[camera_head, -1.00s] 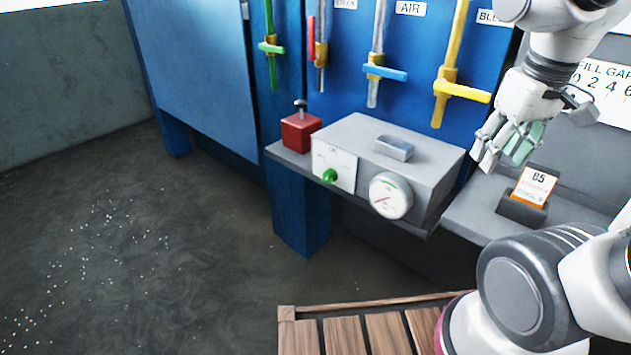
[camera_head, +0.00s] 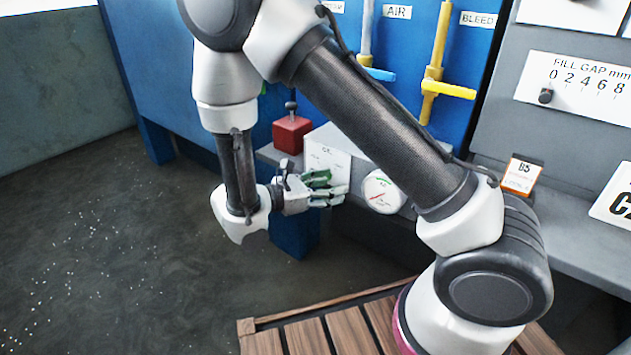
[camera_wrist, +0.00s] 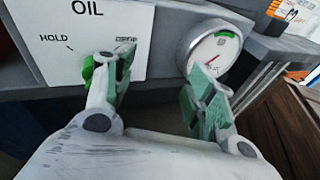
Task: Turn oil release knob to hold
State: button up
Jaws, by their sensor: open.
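The white OIL panel (camera_wrist: 85,32) fills the upper left of the wrist view, with HOLD at its left and DROP at its right. Its green oil knob (camera_wrist: 87,71) shows at the panel's lower middle, mostly hidden behind my left finger. I cannot tell which label it points to. My gripper (camera_wrist: 160,88) is open with nothing between its fingers. The left finger overlaps the knob and the right finger is over the gauge's lower edge; contact is unclear. In the head view my gripper (camera_head: 328,189) is just in front of the panel (camera_head: 327,157).
A round dial gauge (camera_head: 383,191) sits right of the panel. A red block (camera_head: 291,136) with a plunger stands to its left on the shelf. Yellow (camera_head: 447,90) and blue (camera_head: 377,74) valve handles are behind. Open floor lies at the left.

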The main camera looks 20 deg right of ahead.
jog(key=w+a+f+n+t, duration=0.3)
jog(key=a+f+n+t, duration=0.1)
jog(key=a+n+t, duration=0.15)
jog(key=w+x, duration=0.1)
jog(key=x, duration=0.6)
jog(key=shift+y, duration=0.4)
jog(key=shift+w+m+t, duration=0.1)
jog(key=shift+m+t, duration=0.15)
jog(key=shift+c, duration=0.3)
jog(key=c, duration=1)
